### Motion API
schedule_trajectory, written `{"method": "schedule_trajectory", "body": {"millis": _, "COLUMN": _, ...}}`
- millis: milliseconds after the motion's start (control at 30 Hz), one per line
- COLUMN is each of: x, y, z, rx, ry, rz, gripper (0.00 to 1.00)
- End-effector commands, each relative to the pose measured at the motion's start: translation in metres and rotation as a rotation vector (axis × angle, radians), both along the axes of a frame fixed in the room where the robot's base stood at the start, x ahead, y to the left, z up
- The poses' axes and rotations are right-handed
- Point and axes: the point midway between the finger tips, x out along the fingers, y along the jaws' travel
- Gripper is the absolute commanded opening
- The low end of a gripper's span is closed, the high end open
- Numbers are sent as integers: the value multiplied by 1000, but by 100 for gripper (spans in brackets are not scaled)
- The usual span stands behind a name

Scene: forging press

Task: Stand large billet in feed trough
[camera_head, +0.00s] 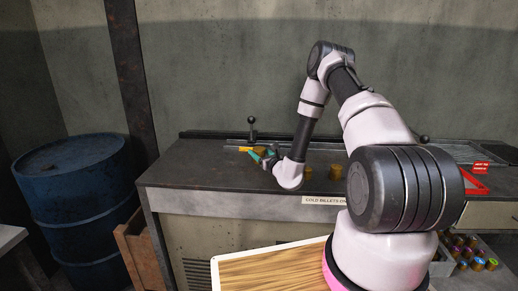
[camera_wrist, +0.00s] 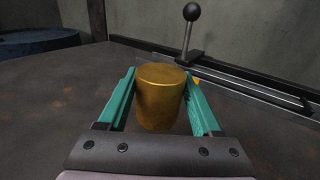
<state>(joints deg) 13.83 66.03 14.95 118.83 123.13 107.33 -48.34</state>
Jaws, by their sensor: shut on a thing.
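A gold cylindrical billet (camera_wrist: 160,98) stands upright between the teal fingers of my gripper (camera_wrist: 160,105) in the wrist view. My gripper is shut on it. In the head view my gripper (camera_head: 265,160) is over the left part of the bench, with the billet (camera_head: 260,151) at its tips. I cannot tell whether the billet's base touches the bench top. The long metal channel along the back of the bench, which looks like the feed trough (camera_wrist: 258,88), lies beyond the billet. Two more gold billets (camera_head: 335,172) (camera_head: 308,172) stand on the bench, right of my gripper.
A black ball-topped lever (camera_head: 252,128) stands by the channel, behind the billet; it also shows in the wrist view (camera_wrist: 190,32). A small yellow piece (camera_head: 244,149) lies near it. A red frame (camera_head: 474,182) is at the right. A blue drum (camera_head: 75,190) stands left of the bench (camera_head: 190,175).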

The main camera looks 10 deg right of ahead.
Motion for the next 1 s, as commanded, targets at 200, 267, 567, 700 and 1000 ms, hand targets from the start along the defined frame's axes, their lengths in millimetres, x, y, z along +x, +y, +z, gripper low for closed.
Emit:
{"method": "schedule_trajectory", "body": {"millis": 200, "x": 1, "y": 0, "z": -24, "rx": 2, "ry": -3, "rz": 0, "gripper": 0}}
{"method": "schedule_trajectory", "body": {"millis": 267, "x": 1, "y": 0, "z": -24, "rx": 1, "ry": -4, "rz": 0, "gripper": 0}}
{"method": "schedule_trajectory", "body": {"millis": 567, "x": 0, "y": 0, "z": -27, "rx": 1, "ry": -3, "rz": 0, "gripper": 0}}
{"method": "schedule_trajectory", "body": {"millis": 700, "x": 0, "y": 0, "z": -28, "rx": 0, "ry": 1, "rz": 1, "gripper": 96}}
{"method": "schedule_trajectory", "body": {"millis": 1000, "x": 0, "y": 0, "z": -26, "rx": 0, "ry": 0, "rz": 1, "gripper": 96}}
